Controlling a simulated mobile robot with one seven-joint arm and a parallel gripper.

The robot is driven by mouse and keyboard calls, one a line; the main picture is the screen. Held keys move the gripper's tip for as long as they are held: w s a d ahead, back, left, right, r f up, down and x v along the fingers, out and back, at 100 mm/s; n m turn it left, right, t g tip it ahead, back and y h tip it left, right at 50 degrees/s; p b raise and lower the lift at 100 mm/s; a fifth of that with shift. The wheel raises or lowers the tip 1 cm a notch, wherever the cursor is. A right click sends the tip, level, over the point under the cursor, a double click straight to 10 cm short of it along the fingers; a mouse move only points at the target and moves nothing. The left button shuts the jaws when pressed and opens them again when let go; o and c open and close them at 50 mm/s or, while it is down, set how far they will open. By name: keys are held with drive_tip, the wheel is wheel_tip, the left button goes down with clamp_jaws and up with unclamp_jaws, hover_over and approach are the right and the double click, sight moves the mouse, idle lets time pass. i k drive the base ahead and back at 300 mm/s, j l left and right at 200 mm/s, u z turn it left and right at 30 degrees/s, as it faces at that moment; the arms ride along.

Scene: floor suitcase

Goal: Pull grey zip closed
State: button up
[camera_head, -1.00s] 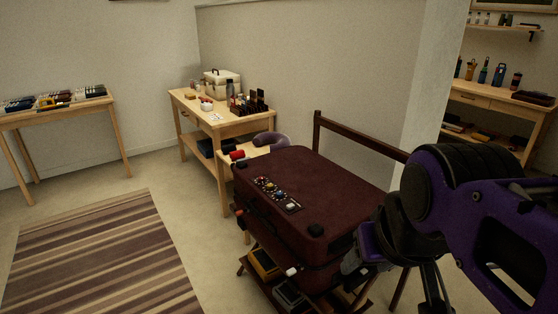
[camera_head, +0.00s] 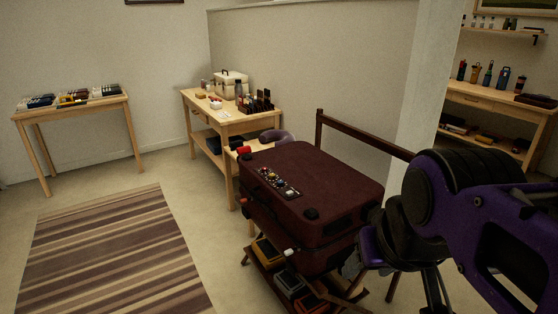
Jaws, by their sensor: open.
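The dark red suitcase (camera_head: 335,195) lies flat and closed-looking on a low wooden rack, seen from above in the head view. A dark seam runs around its side. A small pale piece (camera_head: 291,252) shows on its near side; I cannot tell whether it is the grey zip's pull. My purple and black arm fills the right side and overlaps the suitcase's right end. My gripper (camera_head: 436,292) seems to be the dark forked end below the arm, open and apart from the suitcase, partly cut off by the lower edge.
Several small items (camera_head: 278,183) lie on the lid. Several boxes (camera_head: 289,283) sit on the rack's lower shelf. A wooden rail (camera_head: 365,133) stands behind the suitcase. A wooden bench (camera_head: 232,122) is behind it to the left. The striped rug (camera_head: 110,250) and floor at left are clear.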

sight(288, 252)
drive_tip(key=u, duration=0.2)
drive_tip(key=i+j+z, duration=0.45)
drive_tip(key=j, duration=0.15)
drive_tip(key=j+z, duration=0.2)
drive_tip(key=j, duration=0.15)
drive_tip(key=i, duration=0.05)
